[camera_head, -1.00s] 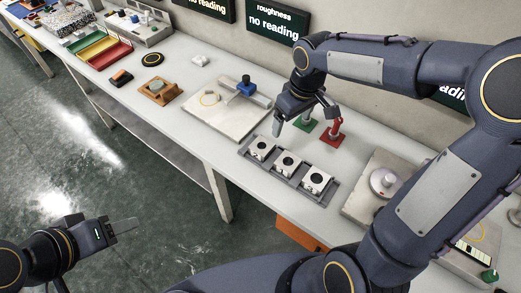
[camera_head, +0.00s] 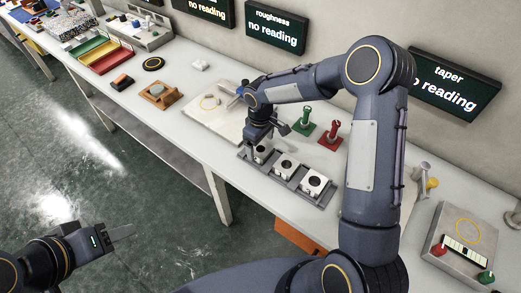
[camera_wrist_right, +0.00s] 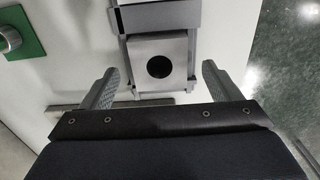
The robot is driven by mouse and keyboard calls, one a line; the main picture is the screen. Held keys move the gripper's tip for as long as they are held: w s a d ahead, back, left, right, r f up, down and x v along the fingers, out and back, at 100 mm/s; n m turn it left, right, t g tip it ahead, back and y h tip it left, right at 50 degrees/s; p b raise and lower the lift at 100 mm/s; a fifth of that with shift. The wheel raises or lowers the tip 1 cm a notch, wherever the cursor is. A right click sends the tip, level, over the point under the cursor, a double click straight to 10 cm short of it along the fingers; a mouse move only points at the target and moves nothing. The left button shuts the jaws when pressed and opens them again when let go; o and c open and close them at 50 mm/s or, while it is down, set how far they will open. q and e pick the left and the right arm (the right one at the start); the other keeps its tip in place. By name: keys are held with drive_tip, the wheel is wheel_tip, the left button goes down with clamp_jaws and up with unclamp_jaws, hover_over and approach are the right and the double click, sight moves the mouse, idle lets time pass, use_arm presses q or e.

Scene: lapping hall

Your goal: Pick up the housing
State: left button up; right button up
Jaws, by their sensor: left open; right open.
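Three white block housings with dark round bores sit in a row in a grey tray (camera_head: 242,155). The middle housing (camera_head: 286,165) and the right housing (camera_head: 314,183) show clearly in the head view. The left housing (camera_head: 262,152) is partly hidden by my right gripper (camera_head: 259,139), which is just above it. In the right wrist view this housing (camera_wrist_right: 160,84) lies between the two open fingers of my right gripper (camera_wrist_right: 160,85), with a gap on each side. My left gripper (camera_head: 120,236) is open and empty over the floor, away from the bench.
Green (camera_head: 304,123) and red (camera_head: 331,136) stands are behind the tray, near my right arm. A pale plate (camera_head: 205,119) lies to the tray's left. A grey instrument box (camera_head: 440,262) is at the right. Bare bench lies in front of the plate.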

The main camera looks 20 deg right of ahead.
wheel_tip(320, 180, down, 2)
drive_tip(key=shift+f, duration=0.1)
drive_tip(key=c, duration=1.4)
drive_tip(key=shift+w, duration=0.1)
drive_tip(key=shift+c, duration=0.3)
drive_tip(key=shift+r, duration=0.2)
